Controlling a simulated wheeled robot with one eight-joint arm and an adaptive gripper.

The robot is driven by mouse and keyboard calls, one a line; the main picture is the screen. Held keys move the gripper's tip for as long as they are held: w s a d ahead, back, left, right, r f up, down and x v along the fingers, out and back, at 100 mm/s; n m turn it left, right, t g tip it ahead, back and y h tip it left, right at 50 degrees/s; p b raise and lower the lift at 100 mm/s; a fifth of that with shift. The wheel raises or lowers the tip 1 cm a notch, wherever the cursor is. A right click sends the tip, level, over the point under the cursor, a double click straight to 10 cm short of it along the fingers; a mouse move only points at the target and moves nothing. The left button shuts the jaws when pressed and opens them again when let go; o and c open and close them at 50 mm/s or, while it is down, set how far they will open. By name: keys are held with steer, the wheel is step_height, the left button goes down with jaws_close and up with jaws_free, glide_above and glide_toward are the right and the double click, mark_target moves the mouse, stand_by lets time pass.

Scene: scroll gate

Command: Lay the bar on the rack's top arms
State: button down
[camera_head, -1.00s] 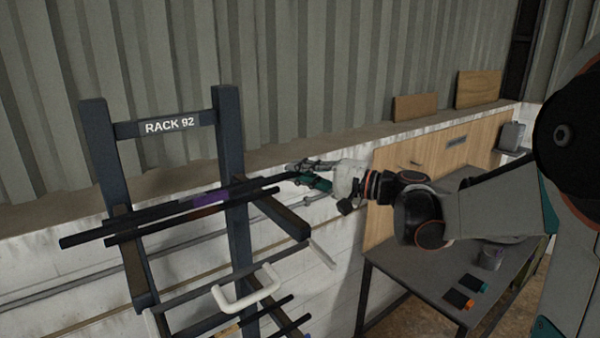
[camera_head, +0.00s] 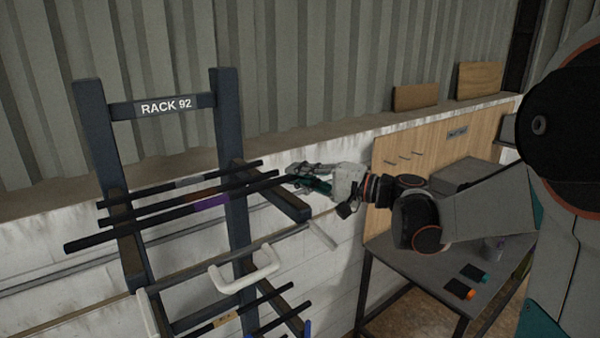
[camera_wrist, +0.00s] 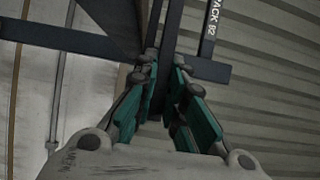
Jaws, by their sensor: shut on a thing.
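A long dark bar (camera_head: 135,225) with a purple band crosses the front of the dark rack (camera_head: 231,125), marked RACK 92. My gripper (camera_head: 298,181) is shut on its right end, at the right of the rack. The bar slants, its free left end lower in the picture. It passes over the rack's right top arm (camera_head: 280,202); I cannot tell whether it touches. The left top arm is partly hidden. In the wrist view, a dark bar (camera_wrist: 166,35) runs down between my gripper's fingers (camera_wrist: 162,80), its held end hidden.
A second dark bar (camera_head: 130,198) with a grey band lies behind the held one. White hooks (camera_head: 245,275) and more bars sit lower on the rack. A work table (camera_head: 425,265) stands at the right, a concrete ledge (camera_head: 275,142) and corrugated wall behind.

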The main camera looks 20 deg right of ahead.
steer(key=shift+f+b, duration=0.5)
steer(key=shift+f, duration=0.1)
stand_by(0.6)
steer(key=c, duration=1.6)
jaws_free()
steer(key=shift+f, duration=0.1)
steer(key=v, duration=1.2)
